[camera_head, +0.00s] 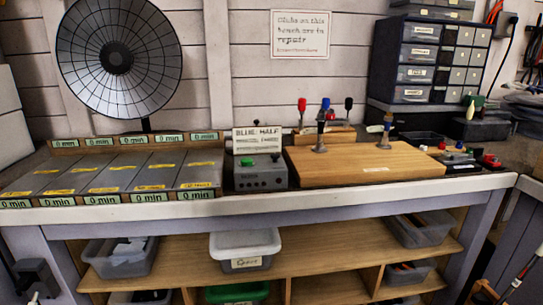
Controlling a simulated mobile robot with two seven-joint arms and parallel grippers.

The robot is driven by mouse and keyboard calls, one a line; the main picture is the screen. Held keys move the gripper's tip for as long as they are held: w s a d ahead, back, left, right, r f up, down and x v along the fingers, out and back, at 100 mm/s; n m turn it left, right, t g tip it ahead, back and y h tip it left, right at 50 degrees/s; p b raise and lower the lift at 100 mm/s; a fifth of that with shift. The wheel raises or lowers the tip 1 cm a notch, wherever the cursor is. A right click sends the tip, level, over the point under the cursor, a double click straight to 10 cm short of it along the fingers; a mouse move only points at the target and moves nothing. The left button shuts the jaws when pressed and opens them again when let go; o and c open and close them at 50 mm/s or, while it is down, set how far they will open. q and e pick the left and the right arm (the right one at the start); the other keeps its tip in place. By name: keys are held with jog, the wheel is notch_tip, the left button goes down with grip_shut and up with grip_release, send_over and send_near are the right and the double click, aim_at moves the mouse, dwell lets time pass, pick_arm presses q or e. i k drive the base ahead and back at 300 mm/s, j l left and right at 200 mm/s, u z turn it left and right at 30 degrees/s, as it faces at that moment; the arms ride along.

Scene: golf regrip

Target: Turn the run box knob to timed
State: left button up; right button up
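The run box, a small grey box (261,177), sits on the bench near the middle, just right of the labelled panels. A green button or knob (247,161) stands on its top, and small dark controls show on its front face. The picture is too small to read the knob's markings or setting. A white sign reading "BLUE HALF" (257,139) stands behind the box. Neither of my grippers can be made out in view, and nothing touches the run box.
Grey panels with "0 min" labels (66,201) fill the bench's left. A round heater-like dish (117,60) stands behind them. The bench's front edge (330,200) is clear.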

aim_at(275, 157)
jog(key=z, duration=2.05)
jog(key=k+j, duration=0.1)
jog(key=j, duration=0.25)
jog(key=k+j, duration=0.1)
jog(key=j, duration=0.25)
jog(key=k+j, duration=0.1)
jog(key=j, duration=0.25)
jog(key=k+j, duration=0.1)
jog(key=j, duration=0.25)
